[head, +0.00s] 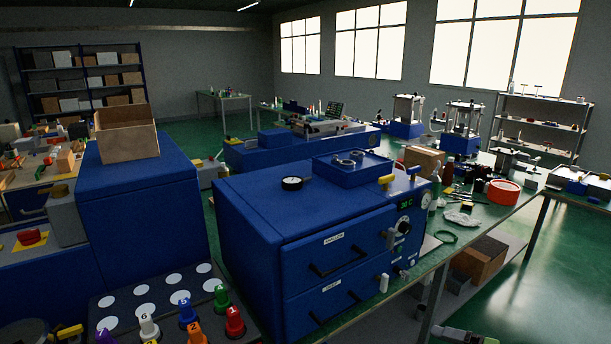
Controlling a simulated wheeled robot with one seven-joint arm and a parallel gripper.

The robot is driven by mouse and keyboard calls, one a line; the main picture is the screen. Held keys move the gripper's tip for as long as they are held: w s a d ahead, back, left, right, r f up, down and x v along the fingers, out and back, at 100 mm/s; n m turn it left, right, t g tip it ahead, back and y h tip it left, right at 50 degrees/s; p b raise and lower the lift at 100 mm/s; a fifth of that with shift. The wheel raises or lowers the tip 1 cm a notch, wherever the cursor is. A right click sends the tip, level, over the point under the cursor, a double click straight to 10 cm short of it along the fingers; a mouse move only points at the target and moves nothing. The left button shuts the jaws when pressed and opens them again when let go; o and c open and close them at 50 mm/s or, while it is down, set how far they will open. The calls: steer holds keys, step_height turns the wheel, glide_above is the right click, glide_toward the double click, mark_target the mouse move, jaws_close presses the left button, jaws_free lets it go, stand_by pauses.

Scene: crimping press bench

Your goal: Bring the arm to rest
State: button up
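I cannot make out my arm or my gripper anywhere in the head view, so its pose and its fingers are not shown. A large blue two-drawer cabinet (262,228) stands on the green bench in the middle. Both its drawers look closed. A round black gauge (292,183) and a blue tray (352,172) sit on its top. Its right face carries a small green-lit display (407,204) and knobs.
A dark board (122,303) with white circles and several numbered coloured pegs is at the bottom left. An open cardboard box (126,135) stands on a blue cabinet (141,203). Green floor (545,270) shows at right.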

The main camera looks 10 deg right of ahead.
steer(key=a+r+n+g+h+p, duration=0.1)
steer(key=a+r+n+g+h, duration=0.25)
steer(key=a, duration=0.55)
steer(key=a+r+n+g+h+p, duration=0.1)
steer(key=a+r+n+g+p, duration=0.15)
steer(key=a+r+g, duration=0.55)
steer(key=s+a+r+n+t+h, duration=0.1)
steer(key=s+a+r, duration=0.2)
steer(key=s, duration=0.2)
steer(key=s+a+r+n+t+h+p, duration=0.1)
steer(key=s+a+r+n+t, duration=0.1)
steer(key=s, duration=0.4)
steer(key=s+a+r+n+t+h, duration=0.1)
steer(key=s+a+r+t+h, duration=0.1)
steer(key=s+a+r, duration=0.2)
steer(key=shift+s+a+r, duration=0.2)
steer(key=shift+s+a, duration=0.4)
steer(key=shift+s, duration=0.25)
